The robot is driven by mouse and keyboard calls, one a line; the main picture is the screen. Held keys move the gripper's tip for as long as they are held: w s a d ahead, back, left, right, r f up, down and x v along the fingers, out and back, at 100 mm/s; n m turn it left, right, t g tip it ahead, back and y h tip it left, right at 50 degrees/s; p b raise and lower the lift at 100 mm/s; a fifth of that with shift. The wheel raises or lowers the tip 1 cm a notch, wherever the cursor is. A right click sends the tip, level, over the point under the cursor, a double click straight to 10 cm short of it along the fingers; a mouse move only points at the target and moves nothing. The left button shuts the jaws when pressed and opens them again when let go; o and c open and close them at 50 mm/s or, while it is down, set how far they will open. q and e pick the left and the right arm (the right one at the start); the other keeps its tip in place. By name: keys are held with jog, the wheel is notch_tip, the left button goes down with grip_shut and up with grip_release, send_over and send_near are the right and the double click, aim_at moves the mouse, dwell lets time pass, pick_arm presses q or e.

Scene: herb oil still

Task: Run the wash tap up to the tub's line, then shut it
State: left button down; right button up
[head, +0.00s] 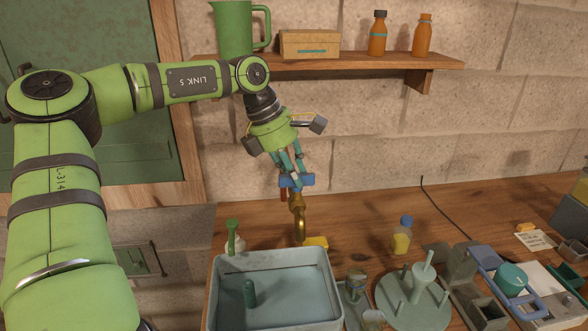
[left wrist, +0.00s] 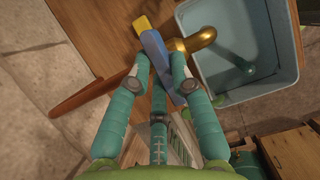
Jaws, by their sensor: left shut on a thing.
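The brass wash tap (head: 298,218) stands behind the tub, its spout bent down over the tub's back rim. Its blue handle (head: 307,180) is between the fingers of my left gripper (head: 292,173), which is shut on it. The left wrist view shows the blue handle (left wrist: 158,62) between my fingers (left wrist: 160,78) and the brass spout (left wrist: 196,40) reaching over the tub. No stream shows at the spout. I cannot tell the water level surely.
Jars, a round green rack (head: 412,300) and a blue-handled device (head: 505,285) crowd the right. A shelf (head: 330,60) hangs above.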

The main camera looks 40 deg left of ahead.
pick_arm(q)
jog(key=c, duration=1.1)
grip_release()
jog(key=shift+r, duration=0.15)
jog(key=v, duration=1.1)
jog(key=shift+s+a+r, duration=0.15)
jog(key=shift+a+r, duration=0.05)
jog(key=shift+r, duration=0.15)
